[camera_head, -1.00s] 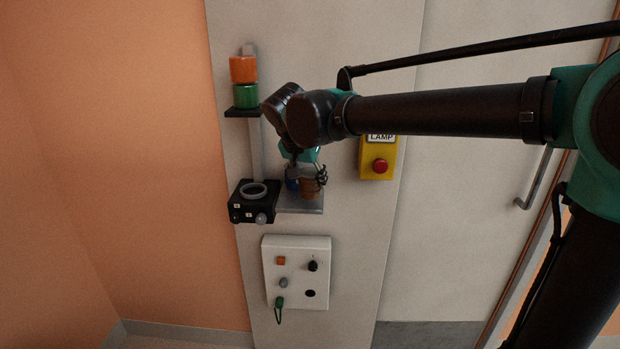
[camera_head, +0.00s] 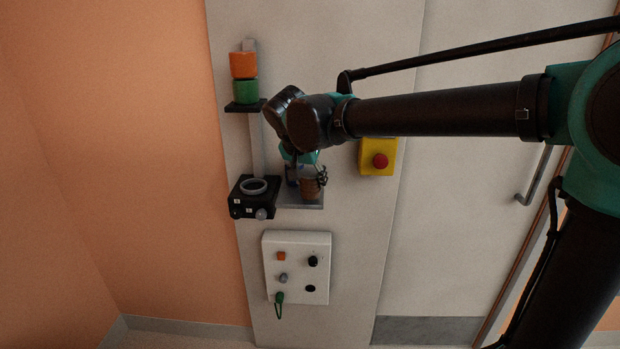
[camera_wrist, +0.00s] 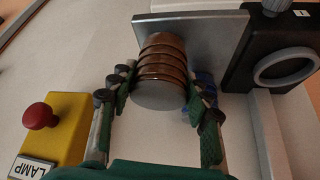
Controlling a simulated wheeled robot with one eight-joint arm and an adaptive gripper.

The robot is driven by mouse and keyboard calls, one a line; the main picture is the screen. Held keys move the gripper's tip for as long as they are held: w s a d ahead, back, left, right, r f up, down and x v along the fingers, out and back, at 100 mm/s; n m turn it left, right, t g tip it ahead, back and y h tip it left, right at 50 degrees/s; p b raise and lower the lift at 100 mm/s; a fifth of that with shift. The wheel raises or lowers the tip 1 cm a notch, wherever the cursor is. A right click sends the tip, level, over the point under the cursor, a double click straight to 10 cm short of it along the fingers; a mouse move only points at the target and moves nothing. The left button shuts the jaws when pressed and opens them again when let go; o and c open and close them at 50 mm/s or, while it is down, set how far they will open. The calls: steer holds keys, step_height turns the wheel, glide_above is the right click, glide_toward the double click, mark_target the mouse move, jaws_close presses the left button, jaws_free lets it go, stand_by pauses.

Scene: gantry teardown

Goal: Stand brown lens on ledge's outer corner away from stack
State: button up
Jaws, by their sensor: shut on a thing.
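The brown lens (camera_head: 310,189) is a ribbed copper-brown cylinder with a grey end face. My gripper (camera_head: 308,178) is shut on it, one finger on each side. In the wrist view the lens (camera_wrist: 163,62) sits between the fingers of my gripper (camera_wrist: 158,88), grey face toward the camera. The ledge (camera_head: 297,204) is a grey plate; the lens is over its right part in the head view. The ledge (camera_wrist: 212,28) shows behind the lens in the wrist view. I cannot tell whether they touch. The stack (camera_head: 244,78), orange over green, stands on a black shelf at upper left.
A black box with a grey ring (camera_head: 253,187) adjoins the ledge's left side. A blue thing (camera_wrist: 203,79) is partly hidden behind a finger. A yellow box with a red button (camera_head: 379,159) is to the right. A white panel (camera_head: 297,287) hangs below.

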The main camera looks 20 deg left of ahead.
steer(key=shift+f, duration=0.3)
stand_by(0.4)
steer(key=o, duration=1.3)
steer(key=shift+c, duration=0.2)
steer(key=v, duration=1.2)
